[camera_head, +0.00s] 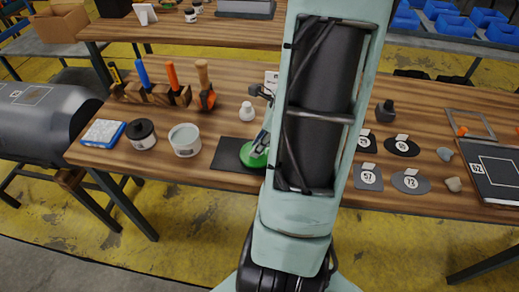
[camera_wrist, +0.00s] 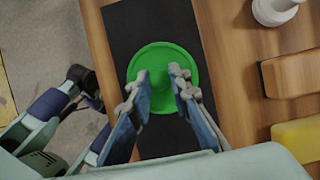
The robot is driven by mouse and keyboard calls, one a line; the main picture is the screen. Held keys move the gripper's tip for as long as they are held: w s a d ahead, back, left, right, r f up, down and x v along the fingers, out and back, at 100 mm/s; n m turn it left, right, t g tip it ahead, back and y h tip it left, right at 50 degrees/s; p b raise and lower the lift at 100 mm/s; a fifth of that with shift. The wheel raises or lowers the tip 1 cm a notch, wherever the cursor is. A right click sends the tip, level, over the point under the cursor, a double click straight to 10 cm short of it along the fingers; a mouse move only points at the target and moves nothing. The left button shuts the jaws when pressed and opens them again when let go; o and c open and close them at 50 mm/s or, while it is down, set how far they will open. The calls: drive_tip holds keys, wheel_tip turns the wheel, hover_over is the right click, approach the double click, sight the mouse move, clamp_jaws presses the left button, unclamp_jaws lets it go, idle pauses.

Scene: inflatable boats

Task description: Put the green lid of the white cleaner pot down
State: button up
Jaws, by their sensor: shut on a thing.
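The green lid (camera_head: 250,157) is at the dark mat (camera_head: 229,160) near the table's front edge, partly hidden by my arm. My gripper (camera_wrist: 158,77) is shut on the lid's central knob, one finger each side. I cannot tell whether the lid touches the mat or hangs just above it. The white cleaner pot (camera_head: 185,141) stands uncovered to the left of the mat, its pale contents showing.
A black-lidded pot (camera_head: 141,135) and a blue-edged pad (camera_head: 103,133) stand further left. A wooden tool rack (camera_head: 150,93) is behind them. A white knobbed piece (camera_head: 247,112) stands behind the mat. Numbered dark patches (camera_head: 368,177) lie to the right of my arm.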

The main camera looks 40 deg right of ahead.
drive_tip(key=shift+f, duration=0.25)
drive_tip(key=shift+f, duration=0.15)
drive_tip(key=o, duration=0.9)
drive_tip(key=shift+r, duration=0.4)
drive_tip(key=p+v, duration=0.2)
drive_tip(key=v, duration=0.9)
drive_tip(key=shift+s+d+r, duration=0.15)
drive_tip(key=shift+d+r, duration=0.05)
drive_tip(key=shift+r, duration=0.05)
